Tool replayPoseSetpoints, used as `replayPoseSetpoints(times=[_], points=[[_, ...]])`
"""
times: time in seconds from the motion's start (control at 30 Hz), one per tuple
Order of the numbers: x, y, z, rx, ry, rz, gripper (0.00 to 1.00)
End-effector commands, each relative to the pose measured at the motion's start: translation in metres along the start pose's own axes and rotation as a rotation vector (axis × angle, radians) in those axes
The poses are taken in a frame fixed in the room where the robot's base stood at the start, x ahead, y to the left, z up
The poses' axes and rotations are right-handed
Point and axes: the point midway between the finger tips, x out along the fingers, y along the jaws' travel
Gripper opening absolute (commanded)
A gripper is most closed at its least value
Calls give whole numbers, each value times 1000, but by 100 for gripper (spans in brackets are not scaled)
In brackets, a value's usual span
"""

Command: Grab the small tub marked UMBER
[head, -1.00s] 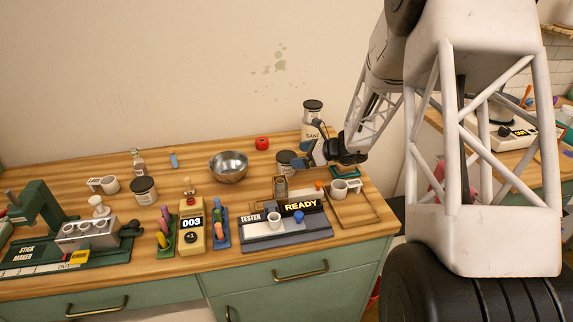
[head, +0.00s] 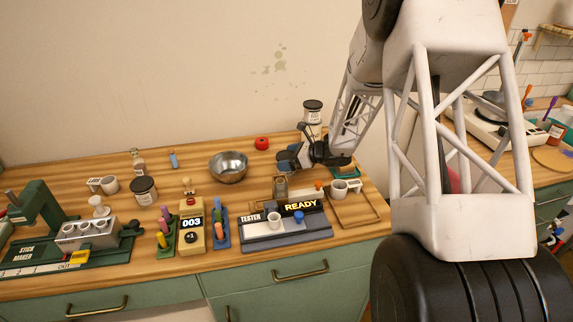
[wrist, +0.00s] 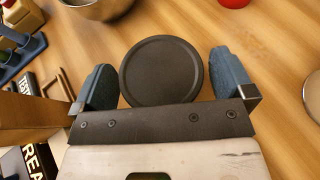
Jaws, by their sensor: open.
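A small tub with a round black lid (wrist: 162,70) lies between the fingers of my gripper (wrist: 163,80) in the wrist view. One blue-grey finger is on each side of the lid, and the jaws are open. A narrow gap shows at the left finger and at the right finger. In the head view my gripper (head: 291,158) is at the back right of the table and mostly covers this tub. Its label cannot be read now, so UMBER is not confirmed. Another dark-lidded jar (head: 144,191) stands at the left, its label too small to read.
A tall dark-lidded jar (head: 313,112) stands just behind my gripper. A metal bowl (head: 229,167) is to its left, with a red round item (head: 262,143) beyond. The tester (head: 286,231) and a white cup (head: 339,190) are in front. Bare wood lies around the bowl.

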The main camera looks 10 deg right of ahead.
Motion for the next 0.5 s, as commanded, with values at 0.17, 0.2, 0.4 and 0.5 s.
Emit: replayPoseSetpoints(times=[0.17, 0.2, 0.4, 0.5], points=[[0, 0, 0, 0, 0, 0, 97], [0, 0, 0, 0, 0, 0, 91], [0, 0, 0, 0, 0, 0, 60], [0, 0, 0, 0, 0, 0, 52]])
